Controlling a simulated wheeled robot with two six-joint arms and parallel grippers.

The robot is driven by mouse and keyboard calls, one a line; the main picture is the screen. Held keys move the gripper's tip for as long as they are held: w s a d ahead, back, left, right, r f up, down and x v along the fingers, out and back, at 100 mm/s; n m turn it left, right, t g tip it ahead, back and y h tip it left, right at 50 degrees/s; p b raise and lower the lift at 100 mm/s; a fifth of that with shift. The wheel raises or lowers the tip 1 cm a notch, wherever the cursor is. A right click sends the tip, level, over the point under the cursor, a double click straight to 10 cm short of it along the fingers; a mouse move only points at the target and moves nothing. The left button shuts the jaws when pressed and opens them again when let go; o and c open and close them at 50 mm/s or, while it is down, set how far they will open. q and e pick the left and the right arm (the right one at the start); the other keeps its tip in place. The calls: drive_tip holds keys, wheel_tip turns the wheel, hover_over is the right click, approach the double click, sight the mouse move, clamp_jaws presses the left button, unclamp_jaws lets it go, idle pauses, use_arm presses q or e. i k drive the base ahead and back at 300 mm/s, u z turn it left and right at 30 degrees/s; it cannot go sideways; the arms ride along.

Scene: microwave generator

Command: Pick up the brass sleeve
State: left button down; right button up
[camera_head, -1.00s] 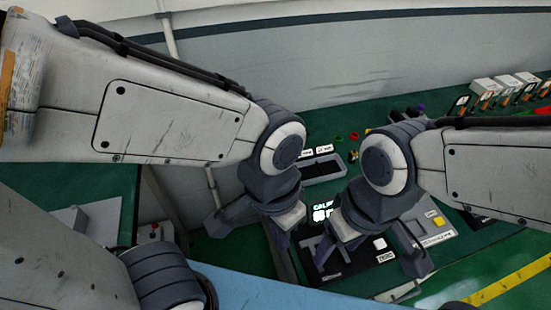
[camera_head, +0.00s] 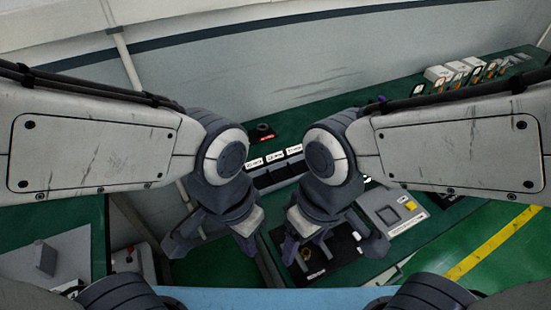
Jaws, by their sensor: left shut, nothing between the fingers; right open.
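My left gripper (camera_head: 213,240) points down left of centre, over the gap at the bench's left end. It is shut with nothing in it. My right gripper (camera_head: 332,243) points down in front of a black panel on the green bench.
The green bench (camera_head: 330,107) carries a dark labelled tray (camera_head: 277,175), a black panel (camera_head: 330,268) and a grey box with a yellow button (camera_head: 393,213). A black round part (camera_head: 262,133) sits at the back. Several white blocks (camera_head: 450,72) stand at the far right.

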sight(305, 257)
drive_tip(key=k, duration=1)
drive_tip(key=u, duration=1.7)
drive_tip(key=i, duration=1.05)
drive_tip(key=z, duration=2.1)
